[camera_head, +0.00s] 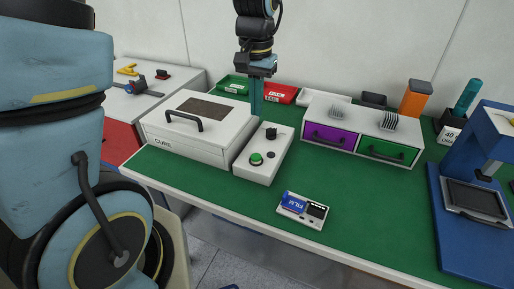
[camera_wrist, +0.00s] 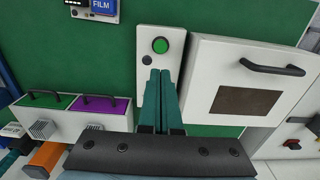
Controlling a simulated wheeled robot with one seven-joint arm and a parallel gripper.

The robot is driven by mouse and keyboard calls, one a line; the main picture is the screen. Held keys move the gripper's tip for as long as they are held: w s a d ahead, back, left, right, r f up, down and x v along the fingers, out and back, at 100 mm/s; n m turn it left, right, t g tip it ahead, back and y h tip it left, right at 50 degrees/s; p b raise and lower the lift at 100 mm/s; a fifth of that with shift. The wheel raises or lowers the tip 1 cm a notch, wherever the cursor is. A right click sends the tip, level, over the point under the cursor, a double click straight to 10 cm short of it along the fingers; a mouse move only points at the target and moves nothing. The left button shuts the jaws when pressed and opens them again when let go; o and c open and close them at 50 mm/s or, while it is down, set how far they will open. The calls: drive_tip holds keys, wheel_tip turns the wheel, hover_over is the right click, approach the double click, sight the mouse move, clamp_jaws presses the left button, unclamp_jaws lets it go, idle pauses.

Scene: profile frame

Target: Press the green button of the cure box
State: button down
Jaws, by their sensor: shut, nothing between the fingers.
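The cure box (camera_head: 190,128) is a white box with a closed lid, a dark window and a black handle, at the left of the green bench. Beside it on the right stands its white control panel (camera_head: 262,172). The green button (camera_head: 256,158) is round with a dark rim, on the panel's top, and also shows in the wrist view (camera_wrist: 160,45). My gripper (camera_head: 256,114) is shut and empty, pointing down over the panel's far end. In the wrist view the teal fingertips (camera_wrist: 161,72) overlap the panel just below the button, apart from it in the picture.
A black knob (camera_head: 271,133) stands up on the panel near the fingers. A drawer unit (camera_head: 360,127) with purple and green drawers is to the right. A film tray (camera_head: 302,210) lies in front. Green and red bins (camera_head: 282,93) stand behind. The bench middle is clear.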

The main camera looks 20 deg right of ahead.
sight(255, 157)
wheel_tip(255, 157, down, 14)
drive_tip(key=p, duration=0.4)
drive_tip(key=shift+r, duration=0.2)
drive_tip(key=shift+f, duration=0.1)
wheel_tip(255, 157, down, 2)
drive_tip(key=shift+b, duration=0.95)
drive_tip(key=shift+s+a+f, duration=0.1)
drive_tip(key=shift+a+f, duration=0.05)
drive_tip(key=shift+f, duration=0.05)
wheel_tip(255, 157, up, 4)
drive_tip(key=p, duration=0.3)
drive_tip(key=shift+r, duration=0.15)
wheel_tip(255, 157, up, 10)
drive_tip(key=b, duration=0.2)
drive_tip(key=shift+r+b, duration=0.2)
drive_tip(key=shift+b, duration=0.15)
